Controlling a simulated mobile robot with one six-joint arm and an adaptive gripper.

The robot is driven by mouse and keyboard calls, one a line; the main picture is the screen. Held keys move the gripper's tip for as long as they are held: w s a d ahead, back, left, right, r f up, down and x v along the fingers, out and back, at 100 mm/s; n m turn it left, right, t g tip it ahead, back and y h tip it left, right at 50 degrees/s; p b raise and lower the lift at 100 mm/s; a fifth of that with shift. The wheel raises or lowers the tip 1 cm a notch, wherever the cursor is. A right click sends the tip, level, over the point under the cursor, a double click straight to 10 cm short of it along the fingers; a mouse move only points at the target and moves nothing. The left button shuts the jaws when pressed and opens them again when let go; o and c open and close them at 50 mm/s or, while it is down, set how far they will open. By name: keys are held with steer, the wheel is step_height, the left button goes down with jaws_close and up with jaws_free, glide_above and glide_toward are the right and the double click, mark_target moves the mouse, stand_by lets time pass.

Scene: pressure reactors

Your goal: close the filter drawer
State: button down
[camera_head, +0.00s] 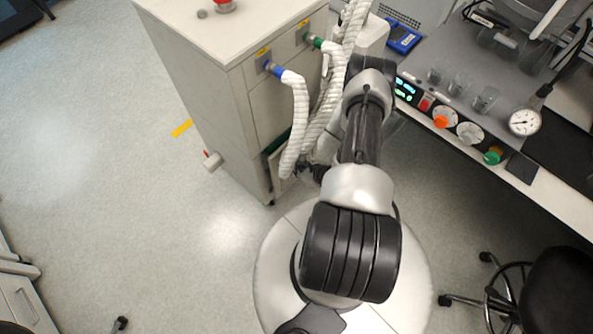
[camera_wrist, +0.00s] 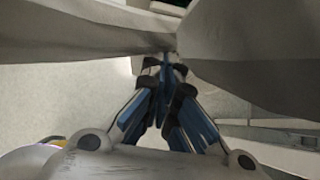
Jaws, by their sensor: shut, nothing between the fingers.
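The filter drawer (camera_head: 276,163) appears to be the low part at the right face of the white cabinet, beside a dark greenish gap. The white hoses and my arm partly hide it, and I cannot tell how far out it stands. My gripper (camera_wrist: 165,64) is shut and empty in the wrist view, its blue-and-black fingers together and pointing between two large grey surfaces, perhaps the hoses. In the head view my gripper is mostly hidden behind my arm, low near the hoses and the drawer. I cannot tell whether it touches the drawer.
The white cabinet (camera_head: 200,75) has ribbed white hoses (camera_head: 297,115) hanging down its face, close to my arm. A bench with a gauge (camera_head: 523,122) and knobs stands at the right. A black chair (camera_head: 550,290) is at the lower right.

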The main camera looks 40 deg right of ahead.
mark_target(276, 157)
steer(key=w+f, duration=0.1)
steer(key=w, duration=0.1)
steer(key=w+f+b, duration=0.1)
steer(key=w, duration=0.1)
steer(key=w+f, duration=0.1)
steer(key=w, duration=0.2)
steer(key=shift+a+b, duration=0.3)
steer(key=shift+b, duration=0.05)
steer(key=shift+w, duration=0.1)
steer(key=shift+w+a+b, duration=0.15)
steer(key=shift+w+b, duration=0.4)
steer(key=shift+w, duration=0.8)
